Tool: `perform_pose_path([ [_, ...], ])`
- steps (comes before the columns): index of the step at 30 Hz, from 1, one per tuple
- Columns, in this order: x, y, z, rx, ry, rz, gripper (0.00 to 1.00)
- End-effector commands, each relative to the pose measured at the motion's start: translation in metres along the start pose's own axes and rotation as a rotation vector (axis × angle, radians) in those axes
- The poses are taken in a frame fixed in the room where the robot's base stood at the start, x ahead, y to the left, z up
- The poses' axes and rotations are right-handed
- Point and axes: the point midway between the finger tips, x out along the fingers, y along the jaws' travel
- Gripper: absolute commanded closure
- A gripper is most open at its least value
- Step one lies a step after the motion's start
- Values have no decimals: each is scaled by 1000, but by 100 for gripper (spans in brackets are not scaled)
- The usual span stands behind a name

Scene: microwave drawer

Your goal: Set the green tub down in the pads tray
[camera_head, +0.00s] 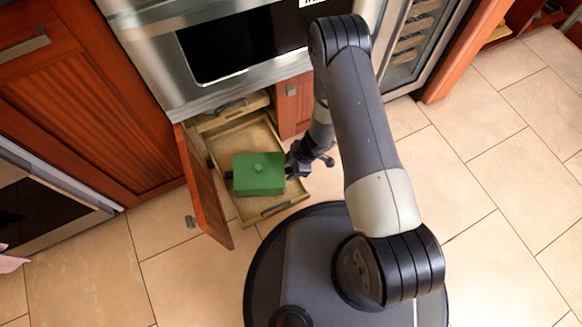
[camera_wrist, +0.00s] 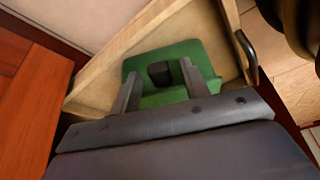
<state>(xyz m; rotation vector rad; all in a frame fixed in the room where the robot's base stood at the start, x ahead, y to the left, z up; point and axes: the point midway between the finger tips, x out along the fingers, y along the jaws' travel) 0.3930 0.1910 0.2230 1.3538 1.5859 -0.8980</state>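The green tub (camera_head: 259,174) is a box with a lid and a small green knob. It appears to sit in the front part of a pulled-out wooden tray (camera_head: 220,143) under the oven. My gripper (camera_head: 293,163) is at the tub's right side. In the wrist view the green tub (camera_wrist: 198,58) lies beyond my two fingers. My gripper (camera_wrist: 160,80) is open, its fingers on either side of a dark block, apparently a side handle (camera_wrist: 159,74), with gaps on both sides. The tub's underside is hidden.
An open wooden cabinet door (camera_head: 205,190) stands along the tray's left side. The tray's front has a dark handle (camera_head: 275,208), also in the wrist view (camera_wrist: 247,57). The oven (camera_head: 240,50) hangs above. Tiled floor is clear to the right.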

Motion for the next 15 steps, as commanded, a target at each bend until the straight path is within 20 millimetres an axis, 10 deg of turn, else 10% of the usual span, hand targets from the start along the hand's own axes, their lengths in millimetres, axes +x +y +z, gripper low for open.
perform_pose_path([
  [15,-45,1,-3,1,0,3,57],
])
